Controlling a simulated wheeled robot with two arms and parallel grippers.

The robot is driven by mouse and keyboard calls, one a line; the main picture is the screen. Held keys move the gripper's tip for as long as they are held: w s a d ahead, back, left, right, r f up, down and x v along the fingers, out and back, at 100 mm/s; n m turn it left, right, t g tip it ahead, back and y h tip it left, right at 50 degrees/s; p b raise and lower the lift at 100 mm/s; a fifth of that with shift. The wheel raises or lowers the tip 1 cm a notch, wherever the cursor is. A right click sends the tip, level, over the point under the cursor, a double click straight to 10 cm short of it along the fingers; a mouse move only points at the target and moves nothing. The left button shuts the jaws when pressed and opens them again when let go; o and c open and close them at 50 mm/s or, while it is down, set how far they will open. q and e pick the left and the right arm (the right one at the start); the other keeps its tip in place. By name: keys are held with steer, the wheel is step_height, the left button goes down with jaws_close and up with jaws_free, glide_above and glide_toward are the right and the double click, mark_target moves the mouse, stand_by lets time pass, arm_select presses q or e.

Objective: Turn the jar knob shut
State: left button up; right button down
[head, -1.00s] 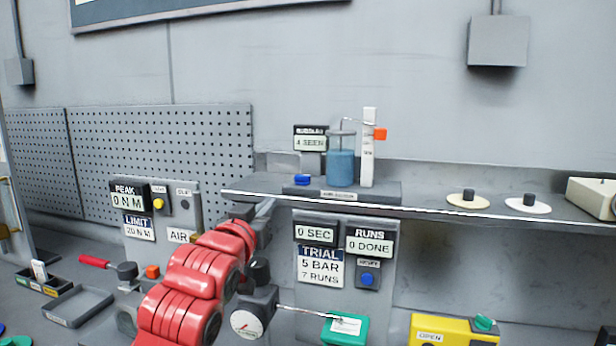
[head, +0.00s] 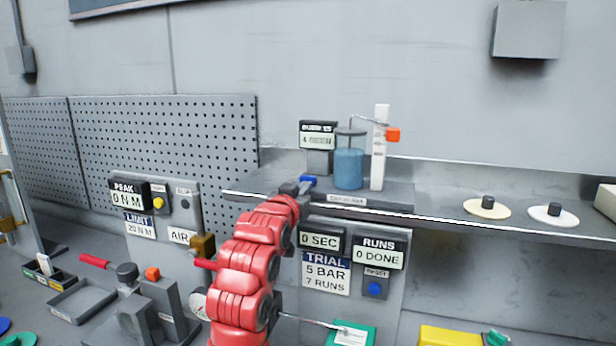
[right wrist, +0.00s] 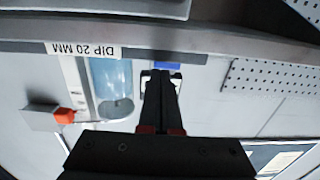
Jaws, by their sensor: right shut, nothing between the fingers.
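The jar (head: 349,168) holds blue liquid and stands on a grey base on the shelf; it also shows in the right wrist view (right wrist: 112,85). A small blue knob (head: 308,180) sits at the left end of that base. In the right wrist view the blue knob (right wrist: 167,66) is just beyond my fingertips, partly hidden by them. My right gripper (head: 300,187) is shut and empty, right at the knob; I cannot tell whether it touches. My left gripper is not in view.
The shelf (head: 440,218) runs right, with two round discs (head: 487,207) on it. A white post with an orange block (head: 393,134) stands right of the jar. Below the shelf are a panel with displays (head: 325,270) and a yellow box (head: 450,336).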

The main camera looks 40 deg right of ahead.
mark_target(321, 189)
steer(key=shift+p+x, duration=0.4)
steer(key=shift+x, duration=0.6)
steer(key=shift+w+d, duration=0.2)
steer(key=shift+d, duration=0.2)
steer(key=shift+s+d+n+t+y+b, duration=0.1)
steer(key=shift+s+n+t+y+b, duration=0.05)
steer(key=shift+n+t+y+b, duration=0.45)
steer(key=shift+s+d+n+t+y+b, duration=0.15)
steer(key=shift+n+t+y+b, duration=0.2)
steer(key=shift+t, duration=0.35)
steer(key=shift+s+d+f+n+t+y+b, duration=0.1)
steer(key=shift+s+d+n+t+y+b, duration=0.15)
steer(key=shift+n+t+y+b, duration=0.3)
steer(key=shift+s+d+f+n+t+y+b, duration=0.15)
steer(key=shift+d+n+t+y+b, duration=0.2)
steer(key=shift+n+t+y, duration=0.3)
steer(key=shift+w+r+n+t+y+b, duration=0.1)
steer(key=shift+n+t+y+b, duration=0.15)
steer(key=shift+t+y+b, duration=0.1)
steer(key=shift+d+r+b, duration=0.15)
steer(key=shift+d+b, duration=0.2)
steer(key=shift+b, duration=0.35)
steer(key=shift+d+b, duration=0.4)
steer(key=shift+d, duration=0.05)
